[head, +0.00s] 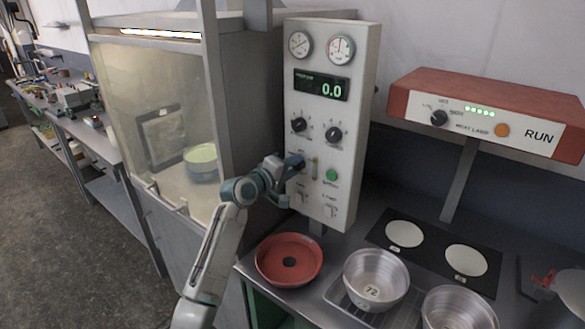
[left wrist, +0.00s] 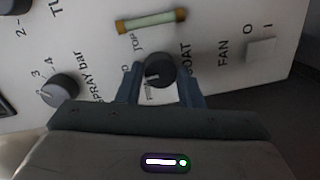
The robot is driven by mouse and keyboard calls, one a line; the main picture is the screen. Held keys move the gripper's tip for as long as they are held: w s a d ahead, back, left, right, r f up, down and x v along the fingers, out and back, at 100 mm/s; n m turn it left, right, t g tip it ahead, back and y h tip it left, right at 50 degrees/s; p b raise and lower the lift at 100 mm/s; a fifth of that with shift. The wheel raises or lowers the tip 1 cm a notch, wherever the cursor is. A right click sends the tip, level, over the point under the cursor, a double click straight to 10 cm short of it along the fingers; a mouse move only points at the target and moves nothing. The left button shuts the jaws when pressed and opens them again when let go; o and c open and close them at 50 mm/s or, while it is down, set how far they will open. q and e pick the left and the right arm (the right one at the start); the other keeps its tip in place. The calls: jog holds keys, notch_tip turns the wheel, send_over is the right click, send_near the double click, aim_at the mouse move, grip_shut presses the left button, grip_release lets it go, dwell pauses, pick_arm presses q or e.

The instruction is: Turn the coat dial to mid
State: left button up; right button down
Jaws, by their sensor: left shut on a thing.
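The coat dial (left wrist: 160,70) is a round black knob on the white control panel, with the word COAT printed beside it in the left wrist view. My left gripper (left wrist: 160,88) has one finger on each side of the knob and is shut on it. In the head view my left gripper (head: 292,165) reaches the panel (head: 346,110) from the left, below two larger black knobs, and mostly hides the coat dial. Small labels ring the dial, but I cannot tell surely which one it points to. My right gripper is not in view.
The panel also has a fan switch (left wrist: 261,48), a spray bar knob (left wrist: 60,91), a green button (head: 331,175) and a display reading 0.0 (head: 321,86). A glass-fronted booth (head: 160,110) stands left. A red pan (head: 289,260) and metal pans (head: 376,279) sit below.

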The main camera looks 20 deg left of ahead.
pick_arm(q)
jog(key=shift+f, duration=0.15)
jog(key=o, duration=1)
jog(key=shift+s, duration=0.1)
jog(key=shift+s+a, duration=0.15)
jog(key=shift+b+v, duration=1.75)
jog(key=shift+v, duration=3.45)
